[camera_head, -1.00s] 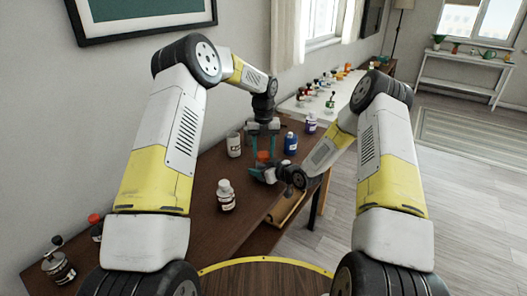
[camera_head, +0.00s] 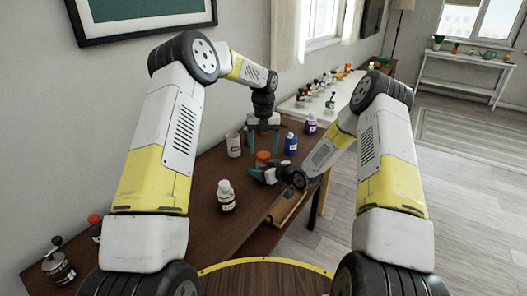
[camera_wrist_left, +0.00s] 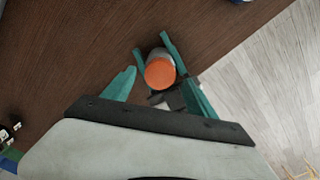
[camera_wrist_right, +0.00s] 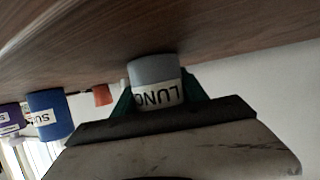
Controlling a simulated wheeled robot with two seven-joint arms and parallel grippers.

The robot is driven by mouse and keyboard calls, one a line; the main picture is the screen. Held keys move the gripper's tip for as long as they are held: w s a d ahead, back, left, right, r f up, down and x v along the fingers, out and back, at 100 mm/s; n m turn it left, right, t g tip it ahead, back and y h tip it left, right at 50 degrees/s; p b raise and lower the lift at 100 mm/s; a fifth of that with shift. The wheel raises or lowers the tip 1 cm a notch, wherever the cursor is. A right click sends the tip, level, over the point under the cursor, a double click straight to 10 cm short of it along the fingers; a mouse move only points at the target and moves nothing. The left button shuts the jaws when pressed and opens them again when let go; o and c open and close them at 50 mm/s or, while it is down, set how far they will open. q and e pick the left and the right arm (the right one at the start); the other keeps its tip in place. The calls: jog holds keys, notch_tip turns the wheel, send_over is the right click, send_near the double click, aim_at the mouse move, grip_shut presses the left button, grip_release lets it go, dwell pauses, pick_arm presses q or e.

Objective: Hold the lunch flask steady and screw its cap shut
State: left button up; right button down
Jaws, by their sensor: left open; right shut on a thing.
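The lunch flask is a small grey cylinder with a white label, whose letters show in the right wrist view (camera_wrist_right: 155,80). It stands on the dark wooden table. Its orange cap (camera_head: 262,156) sits on top; whether it is fully screwed down I cannot tell. My right gripper (camera_head: 262,174) is shut around the flask's body, low and from the side. My left gripper (camera_head: 263,141) points down above the cap, fingers open on either side. In the left wrist view the cap (camera_wrist_left: 160,72) lies between and slightly beyond the left fingers, apart from them.
A white jar (camera_head: 234,145) stands left of the flask, and blue (camera_head: 291,143) and purple (camera_head: 310,124) bottles stand to its right. A white-capped bottle (camera_head: 226,196) is nearer. A grinder (camera_head: 58,265) stands at the near left. The table's right edge runs close to the flask.

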pick_arm(q)
notch_tip(320, 180, up, 3)
jog(key=shift+f, duration=0.2)
jog(key=shift+c, duration=0.4)
